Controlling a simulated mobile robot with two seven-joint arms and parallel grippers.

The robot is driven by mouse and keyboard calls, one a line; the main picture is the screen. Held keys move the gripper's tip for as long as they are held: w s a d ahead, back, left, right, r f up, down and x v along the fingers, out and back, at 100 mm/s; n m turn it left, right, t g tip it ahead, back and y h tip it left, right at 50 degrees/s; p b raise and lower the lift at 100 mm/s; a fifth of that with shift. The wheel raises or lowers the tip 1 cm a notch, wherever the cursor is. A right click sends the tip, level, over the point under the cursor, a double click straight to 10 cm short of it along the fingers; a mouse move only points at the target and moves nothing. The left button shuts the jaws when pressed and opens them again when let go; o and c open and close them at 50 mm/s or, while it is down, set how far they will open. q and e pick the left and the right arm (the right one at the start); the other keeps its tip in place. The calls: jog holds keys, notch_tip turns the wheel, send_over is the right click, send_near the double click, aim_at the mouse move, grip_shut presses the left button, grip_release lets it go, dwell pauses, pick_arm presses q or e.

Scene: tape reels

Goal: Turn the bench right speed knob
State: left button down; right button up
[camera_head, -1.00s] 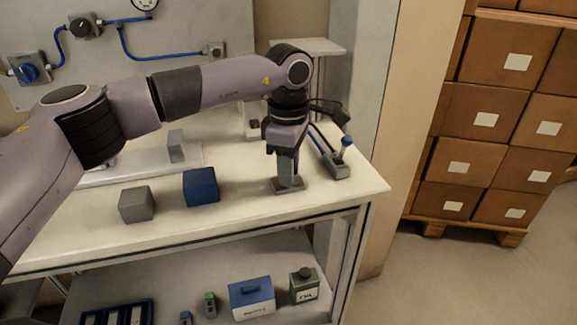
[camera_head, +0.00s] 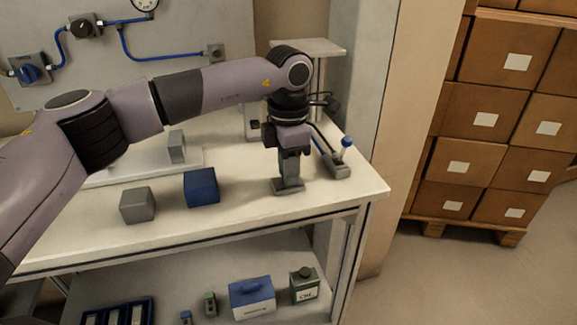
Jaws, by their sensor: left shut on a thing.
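My left arm reaches across the bench (camera_head: 240,228) from the left, and its wrist points down near the bench's right end. My left gripper (camera_head: 291,156) is shut at the top of a small grey post on a flat base (camera_head: 288,187). The part between the fingers, which I take to be the speed knob, is mostly hidden by the gripper. My right gripper is not in view.
A blue-knobbed lever on a grey base (camera_head: 339,169) stands close to the right of the gripper. A blue block (camera_head: 201,187) and a grey block (camera_head: 138,205) lie to the left. A wall panel (camera_head: 180,65) carries dials and blue cables. Stacked cartons (camera_head: 484,125) stand at right.

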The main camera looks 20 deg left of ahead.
pick_arm(q)
jog(key=n, duration=0.5)
jog(key=shift+r+n, duration=0.1)
jog(key=shift+n, duration=0.2)
jog(key=n, duration=0.5)
jog(key=shift+n, duration=0.3)
jog(key=c, duration=0.9)
grip_release()
jog(key=shift+c, duration=0.2)
notch_tip(320, 180, up, 7)
jog(key=shift+r, duration=0.1)
